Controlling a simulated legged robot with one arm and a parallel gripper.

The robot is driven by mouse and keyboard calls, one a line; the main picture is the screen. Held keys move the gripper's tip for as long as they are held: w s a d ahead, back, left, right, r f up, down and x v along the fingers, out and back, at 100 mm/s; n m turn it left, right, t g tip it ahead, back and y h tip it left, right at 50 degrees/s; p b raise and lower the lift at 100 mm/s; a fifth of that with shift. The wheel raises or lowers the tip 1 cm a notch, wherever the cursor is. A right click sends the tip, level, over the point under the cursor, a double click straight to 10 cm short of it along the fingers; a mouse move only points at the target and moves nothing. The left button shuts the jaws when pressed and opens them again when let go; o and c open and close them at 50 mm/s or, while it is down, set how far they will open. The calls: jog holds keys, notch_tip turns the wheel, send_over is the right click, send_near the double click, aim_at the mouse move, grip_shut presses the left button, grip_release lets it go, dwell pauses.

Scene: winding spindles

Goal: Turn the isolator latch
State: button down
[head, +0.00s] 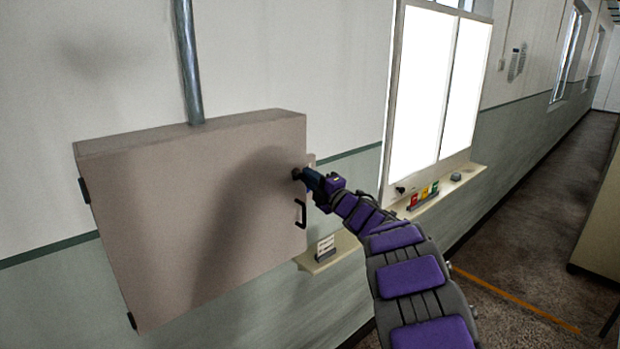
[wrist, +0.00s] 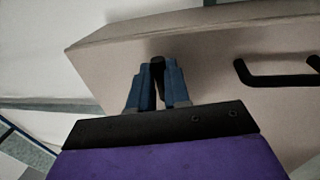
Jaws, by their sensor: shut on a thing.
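The isolator latch (wrist: 157,62) is a small dark knob on the front of a grey-beige wall box (head: 190,210), near its right edge. In the wrist view my gripper (wrist: 157,75) has its two blue fingers closed around the latch, one on each side. The fingers hide most of the latch, so its angle cannot be told. In the head view my gripper (head: 299,174) reaches the box's front face from the right. The box door looks shut.
A black handle (head: 301,213) sits on the box just below the latch; it also shows in the wrist view (wrist: 275,76). A small shelf (head: 330,254) with a card is below right. A window sill (head: 435,195) holds coloured items. A metal conduit (head: 188,65) rises above the box.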

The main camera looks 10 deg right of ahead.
jog(key=shift+d+f, duration=0.1)
jog(key=c, duration=1.1)
grip_release()
jog(key=shift+w+d, duration=0.1)
jog(key=shift+w, duration=0.1)
jog(key=shift+s, duration=0.1)
jog(key=v, duration=1.7)
jog(key=shift+s+f, duration=0.15)
jog(key=shift+f, duration=0.05)
jog(key=shift+d, duration=0.15)
